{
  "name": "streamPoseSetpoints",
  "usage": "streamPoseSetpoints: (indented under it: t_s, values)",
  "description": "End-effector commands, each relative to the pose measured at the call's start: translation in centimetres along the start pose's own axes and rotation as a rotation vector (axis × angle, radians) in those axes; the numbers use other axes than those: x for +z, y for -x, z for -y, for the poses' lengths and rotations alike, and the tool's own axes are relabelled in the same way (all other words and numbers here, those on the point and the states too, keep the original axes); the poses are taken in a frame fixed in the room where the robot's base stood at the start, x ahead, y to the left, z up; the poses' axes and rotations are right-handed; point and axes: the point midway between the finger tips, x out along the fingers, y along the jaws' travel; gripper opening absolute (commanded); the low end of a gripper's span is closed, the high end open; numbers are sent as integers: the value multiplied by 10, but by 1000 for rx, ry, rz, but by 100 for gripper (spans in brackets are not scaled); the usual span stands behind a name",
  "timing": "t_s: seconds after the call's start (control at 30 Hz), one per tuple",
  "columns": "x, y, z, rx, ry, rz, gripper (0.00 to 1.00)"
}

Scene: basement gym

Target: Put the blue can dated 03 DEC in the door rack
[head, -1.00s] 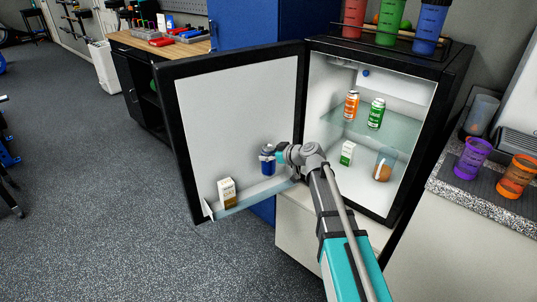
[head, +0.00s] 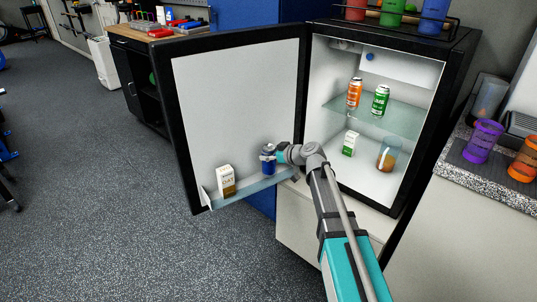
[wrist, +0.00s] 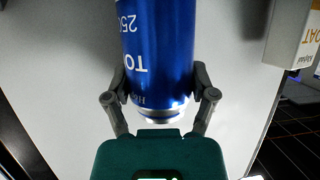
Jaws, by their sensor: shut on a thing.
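The blue can (head: 268,160) is upright at the open fridge door, over the right part of the door rack (head: 247,188). My gripper (head: 277,154) is shut on it from the right. In the wrist view, both fingers of my gripper (wrist: 160,88) press the sides of the blue can (wrist: 160,45), whose white lettering appears upside down. Its date is not readable. The can's bottom is close to the rack; I cannot tell whether it touches.
A white and brown carton (head: 226,180) stands in the rack to the left. The fridge's glass shelf (head: 370,116) holds an orange can (head: 354,93) and a green can (head: 380,100). Below are a small carton (head: 349,143) and a brown-filled jar (head: 388,154).

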Motion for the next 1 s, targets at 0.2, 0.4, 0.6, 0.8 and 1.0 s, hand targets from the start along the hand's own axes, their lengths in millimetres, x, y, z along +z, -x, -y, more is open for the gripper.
streamPoseSetpoints:
  t_s: [0.2, 0.4, 0.6, 0.8, 1.0]
  values:
    - [0, 0, 0, 1, -1, -1, 12]
    - [1, 0, -1, 1, -1, -1, 12]
    - [4, -1, -1, 1, -1, -1, 12]
    - [6, -2, -1, 2, -1, -1, 12]
    - [9, -3, -1, 2, -1, -1, 12]
